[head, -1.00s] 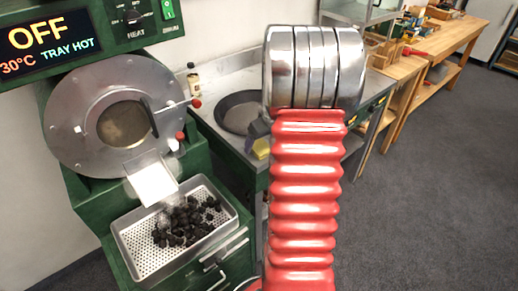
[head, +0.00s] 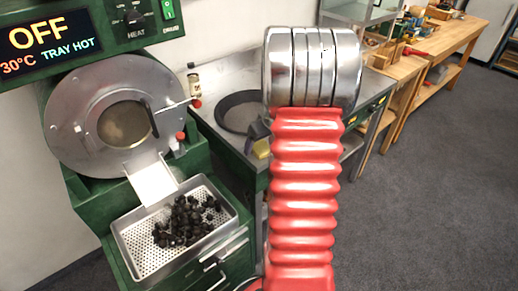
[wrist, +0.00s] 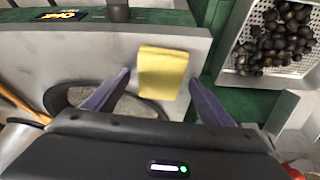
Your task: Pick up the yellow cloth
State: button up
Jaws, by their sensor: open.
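The yellow cloth (wrist: 163,72) lies folded on the grey metal bench top, near its edge, in the wrist view. A small part of it (head: 262,148) shows in the head view, beside my red arm, which hides the rest. My gripper (wrist: 158,92) is open in the wrist view, with one dark finger on each side of the cloth. The cloth appears between the fingers and apart from both. I cannot tell the height of the fingers above it.
A dark round pan (head: 238,112) sits on the bench (head: 215,80) near the cloth. A bottle (head: 193,80) stands at the back. The green roaster's perforated tray (head: 142,258) holds several dark chestnuts (head: 187,220). The display reads OFF, 30°C, TRAY HOT.

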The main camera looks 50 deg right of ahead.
aim_at(261, 147)
jog(key=shift+c, duration=0.6)
jog(key=c, duration=1)
jog(key=shift+c, duration=0.2)
notch_tip(261, 147, up, 10)
jog(key=shift+r, duration=0.1)
jog(key=o, duration=0.5)
jog(key=shift+c, duration=0.2)
jog(key=c, duration=0.4)
jog(key=shift+o, duration=0.2)
jog(key=shift+s, duration=0.15)
